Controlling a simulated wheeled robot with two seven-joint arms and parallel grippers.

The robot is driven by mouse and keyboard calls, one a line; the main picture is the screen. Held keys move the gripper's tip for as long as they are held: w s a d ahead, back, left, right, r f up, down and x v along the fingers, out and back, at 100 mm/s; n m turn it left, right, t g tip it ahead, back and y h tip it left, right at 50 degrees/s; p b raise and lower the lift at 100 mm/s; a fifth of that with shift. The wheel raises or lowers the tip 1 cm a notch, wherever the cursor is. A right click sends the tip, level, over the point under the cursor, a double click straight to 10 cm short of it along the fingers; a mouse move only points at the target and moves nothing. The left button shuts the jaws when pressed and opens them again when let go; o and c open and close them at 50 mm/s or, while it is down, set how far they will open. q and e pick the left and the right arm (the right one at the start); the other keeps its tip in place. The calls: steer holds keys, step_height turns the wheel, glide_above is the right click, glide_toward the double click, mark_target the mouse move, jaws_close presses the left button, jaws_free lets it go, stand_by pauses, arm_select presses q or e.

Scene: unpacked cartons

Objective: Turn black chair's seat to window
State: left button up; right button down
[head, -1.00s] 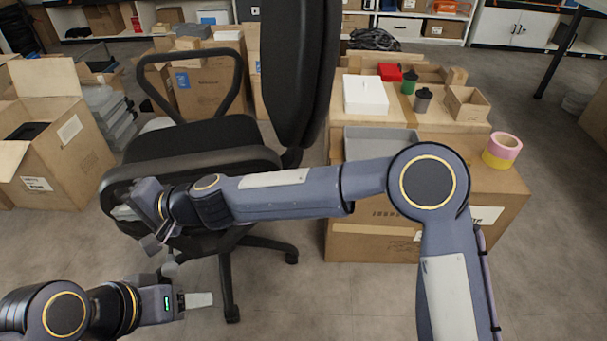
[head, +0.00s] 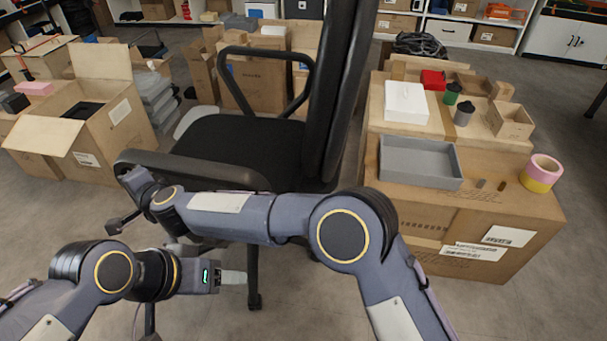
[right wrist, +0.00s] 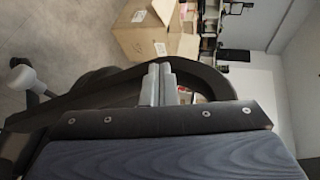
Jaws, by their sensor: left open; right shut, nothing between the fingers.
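The black chair (head: 238,146) stands on its wheeled base in the middle of the head view. Its seat extends left from the tall backrest (head: 338,90), which is on the right. My right arm reaches across in front of the chair. My right gripper (head: 122,222) is at the near armrest's left end, shut and empty; its fingers (right wrist: 158,84) show against the dark curved armrest (right wrist: 100,90) in the right wrist view. I cannot tell whether they touch it. My left gripper (head: 232,278) is open and empty, low in front of the chair. No window is clearly visible.
An open carton (head: 85,130) stands left of the chair. A big carton (head: 450,225) with a grey tray (head: 420,165) and a tape roll (head: 541,173) stands close on the right. More cartons (head: 258,85) are behind. Bare floor lies at the front left.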

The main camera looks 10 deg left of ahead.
steer(key=b+v, duration=0.3)
steer(key=v, duration=0.4)
steer(key=shift+s+d, duration=0.2)
steer(key=shift+d, duration=0.15)
steer(key=shift+d, duration=0.1)
